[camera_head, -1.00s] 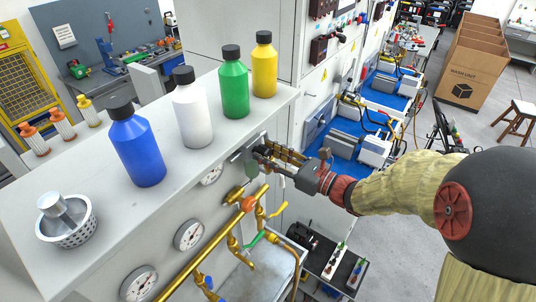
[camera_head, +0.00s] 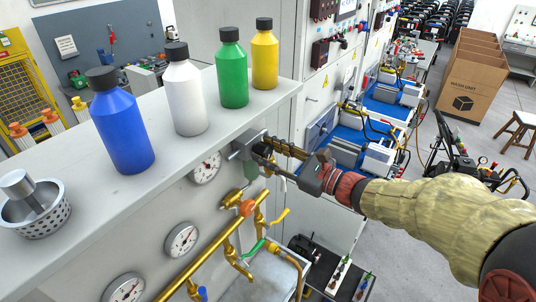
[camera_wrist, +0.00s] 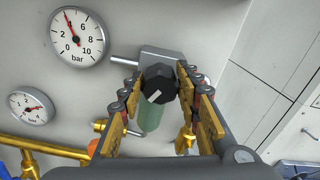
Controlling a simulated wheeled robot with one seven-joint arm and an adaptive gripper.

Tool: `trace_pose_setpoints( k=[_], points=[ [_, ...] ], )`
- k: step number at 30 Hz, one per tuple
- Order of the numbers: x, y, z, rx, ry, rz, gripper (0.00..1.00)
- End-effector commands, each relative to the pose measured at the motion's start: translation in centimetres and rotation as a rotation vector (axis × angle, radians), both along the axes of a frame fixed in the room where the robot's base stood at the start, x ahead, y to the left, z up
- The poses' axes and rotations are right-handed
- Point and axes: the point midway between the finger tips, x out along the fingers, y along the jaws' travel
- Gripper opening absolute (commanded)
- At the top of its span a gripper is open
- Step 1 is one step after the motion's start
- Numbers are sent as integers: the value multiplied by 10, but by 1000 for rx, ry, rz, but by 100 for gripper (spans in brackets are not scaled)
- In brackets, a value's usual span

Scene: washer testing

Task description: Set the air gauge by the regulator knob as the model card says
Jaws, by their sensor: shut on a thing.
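The regulator (camera_head: 240,151) is a grey block on the panel front with a green bowl (camera_wrist: 152,118) below it. Its black knob (camera_wrist: 158,84) carries a white mark, slanted in the wrist view. My gripper (camera_head: 262,150) is at the regulator, and its gold fingers (camera_wrist: 160,88) are shut on the knob from both sides. The air gauge (camera_wrist: 77,37) is round and white, marked 0 to 10 bar, left of the knob; its red needle points up-left, near 4. It also shows in the head view (camera_head: 204,167). I cannot make out a model card.
Smaller gauges (camera_head: 182,240) and brass pipes with valves (camera_head: 215,252) are on the panel below. Blue (camera_head: 122,130), white (camera_head: 187,100), green (camera_head: 232,75) and yellow bottles (camera_head: 264,58) stand on the ledge above. A metal basket (camera_head: 38,215) is at left.

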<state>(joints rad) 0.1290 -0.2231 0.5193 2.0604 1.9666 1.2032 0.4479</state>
Motion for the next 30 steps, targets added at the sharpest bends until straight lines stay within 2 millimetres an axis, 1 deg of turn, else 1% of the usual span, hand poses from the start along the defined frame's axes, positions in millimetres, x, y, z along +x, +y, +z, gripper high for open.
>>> trace_pose_setpoints(
  k=[2,3,12,23,26,30],
  points=[
    [0,0,0,0,1,0,8],
    [0,0,0,0,1,0,35],
    [0,0,0,1,1,0,52],
    [-2,-3,0,0,0,-1,52],
    [-7,-11,0,-1,-1,-3,52],
    [-22,-30,0,-1,0,-5,52]
  ],
)
